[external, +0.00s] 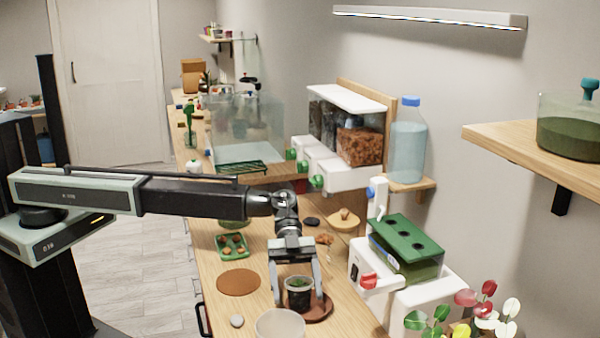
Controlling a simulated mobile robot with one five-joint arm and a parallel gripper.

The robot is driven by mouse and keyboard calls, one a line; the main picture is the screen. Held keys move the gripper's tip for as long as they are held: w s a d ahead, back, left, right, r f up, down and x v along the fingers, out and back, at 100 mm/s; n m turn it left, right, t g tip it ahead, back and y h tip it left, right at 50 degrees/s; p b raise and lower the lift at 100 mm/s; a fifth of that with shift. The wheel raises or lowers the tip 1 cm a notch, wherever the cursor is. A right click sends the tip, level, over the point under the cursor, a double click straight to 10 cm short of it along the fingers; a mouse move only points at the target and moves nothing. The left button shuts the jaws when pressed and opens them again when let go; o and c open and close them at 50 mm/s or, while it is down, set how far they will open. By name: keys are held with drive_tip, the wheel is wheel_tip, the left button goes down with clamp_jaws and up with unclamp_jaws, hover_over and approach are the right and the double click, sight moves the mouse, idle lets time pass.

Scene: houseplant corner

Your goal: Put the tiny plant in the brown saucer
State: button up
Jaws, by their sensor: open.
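The tiny plant (299,296) is a small dark pot with a little green on top, standing upright in the external view. It appears to be in the brown saucer (325,312), toward its left side; whether its base is flat on the saucer is hard to see. My gripper (298,299) points down over the pot with one finger on each side. Its jaws are open, and I cannot tell whether either finger touches the pot. The pot hides part of the saucer.
A flat brown round mat (238,282) lies left of the gripper. A pale bowl (280,325) stands close in front, with a grey stone (237,320) beside it. A green seedling tray (232,246) lies behind. A white unit with a green-lidded tank (408,247) stands at right.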

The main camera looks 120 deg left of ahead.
drive_tip(key=p+v, duration=0.3)
drive_tip(key=v, duration=0.6)
drive_tip(key=shift+s, duration=0.1)
